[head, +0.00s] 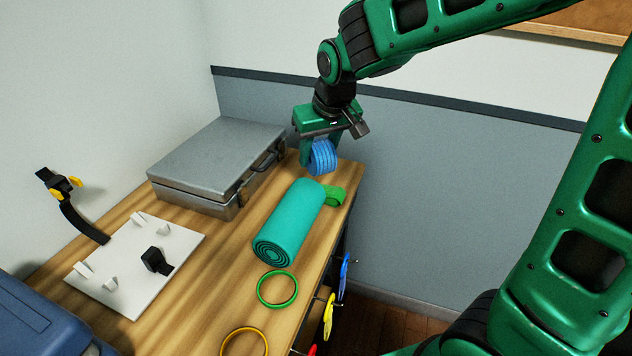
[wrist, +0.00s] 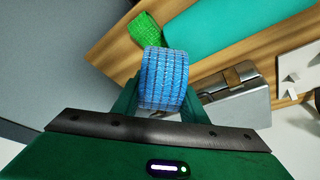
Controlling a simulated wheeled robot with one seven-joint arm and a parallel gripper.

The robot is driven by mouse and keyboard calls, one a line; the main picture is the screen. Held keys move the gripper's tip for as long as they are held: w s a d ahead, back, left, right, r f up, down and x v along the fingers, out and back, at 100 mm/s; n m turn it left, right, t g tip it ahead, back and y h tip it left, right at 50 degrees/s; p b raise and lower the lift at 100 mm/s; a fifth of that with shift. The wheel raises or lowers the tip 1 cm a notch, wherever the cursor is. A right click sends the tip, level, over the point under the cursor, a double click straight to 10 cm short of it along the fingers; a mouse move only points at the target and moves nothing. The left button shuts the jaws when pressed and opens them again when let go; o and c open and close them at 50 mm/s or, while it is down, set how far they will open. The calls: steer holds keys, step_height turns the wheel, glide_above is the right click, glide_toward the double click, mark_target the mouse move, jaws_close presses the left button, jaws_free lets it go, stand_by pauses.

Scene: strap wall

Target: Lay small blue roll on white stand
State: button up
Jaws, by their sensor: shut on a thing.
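My gripper (head: 322,152) is shut on a small blue roll (head: 322,157) and holds it in the air above the far right end of the wooden bench. The roll, with a ribbed wrap, also shows between the fingers in the wrist view (wrist: 163,80). The white stand (head: 125,279) is a flat plate with several small upright pegs, at the front left of the bench, well apart from my gripper. A black strap piece (head: 157,261) lies on the plate. The stand's edge shows at the right of the wrist view (wrist: 297,65).
A grey metal case (head: 215,155) stands at the back left. A teal rolled mat (head: 290,222), a green roll (head: 335,195), a green ring (head: 277,290) and a yellow ring (head: 244,342) lie along the right. A blue box (head: 40,325) is front left.

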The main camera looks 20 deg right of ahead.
steer(key=w+d+f, duration=0.4)
steer(key=d, duration=0.1)
steer(key=w+d+f, duration=0.2)
steer(key=w+d, duration=0.1)
steer(key=shift+d+f, duration=0.15)
steer(key=shift+f, duration=2.05)
steer(key=shift+f, duration=0.1)
steer(key=o, duration=1.2)
steer(key=shift+o, duration=0.2)
